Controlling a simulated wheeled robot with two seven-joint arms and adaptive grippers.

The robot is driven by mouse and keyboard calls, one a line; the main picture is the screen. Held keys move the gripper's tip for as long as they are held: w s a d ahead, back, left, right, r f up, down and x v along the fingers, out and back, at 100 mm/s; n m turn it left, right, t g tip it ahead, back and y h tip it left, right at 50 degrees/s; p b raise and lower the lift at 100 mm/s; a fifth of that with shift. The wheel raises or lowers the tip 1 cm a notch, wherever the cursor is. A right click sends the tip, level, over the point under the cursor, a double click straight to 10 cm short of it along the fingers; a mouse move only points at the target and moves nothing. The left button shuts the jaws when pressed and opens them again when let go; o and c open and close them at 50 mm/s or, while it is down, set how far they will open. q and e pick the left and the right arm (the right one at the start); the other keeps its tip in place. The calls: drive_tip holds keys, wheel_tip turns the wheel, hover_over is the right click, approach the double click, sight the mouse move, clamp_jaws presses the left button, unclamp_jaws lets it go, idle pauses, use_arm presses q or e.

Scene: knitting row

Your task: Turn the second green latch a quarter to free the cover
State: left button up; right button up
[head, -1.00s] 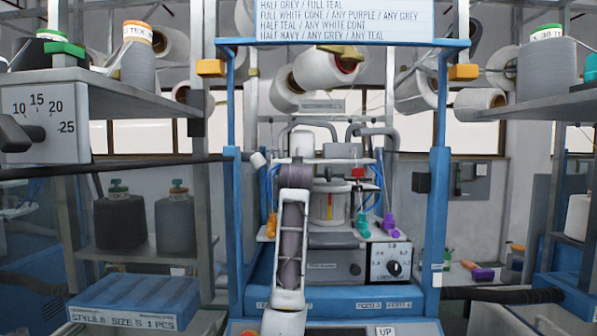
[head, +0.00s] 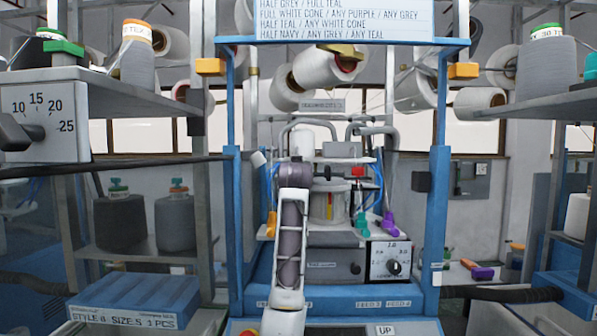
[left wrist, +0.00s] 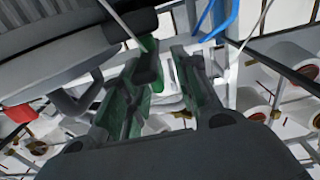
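In the head view my left arm rises in front of the blue-framed knitting machine (head: 236,215), and its gripper is hidden behind the wrist. A small green lever (head: 361,220) stands at the right of the machine's round white drum (head: 327,205). In the left wrist view my left gripper (left wrist: 165,65) has its two fingers apart. A dark-topped green piece (left wrist: 148,45) shows by the fingertips; whether it touches them I cannot tell. The fingers' inner sides also look green. Which latch is the second one, and the cover itself, I cannot make out. My right gripper is not in view.
A dial box (head: 390,262) sits below. Shelves with yarn cones flank the machine. A large grey part (left wrist: 60,55) fills the wrist view's upper left.

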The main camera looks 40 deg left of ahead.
use_arm(q)
drive_tip(key=v, duration=1.1)
drive_tip(key=shift+s+d, duration=0.25)
drive_tip(key=shift+d, duration=0.05)
idle(0.7)
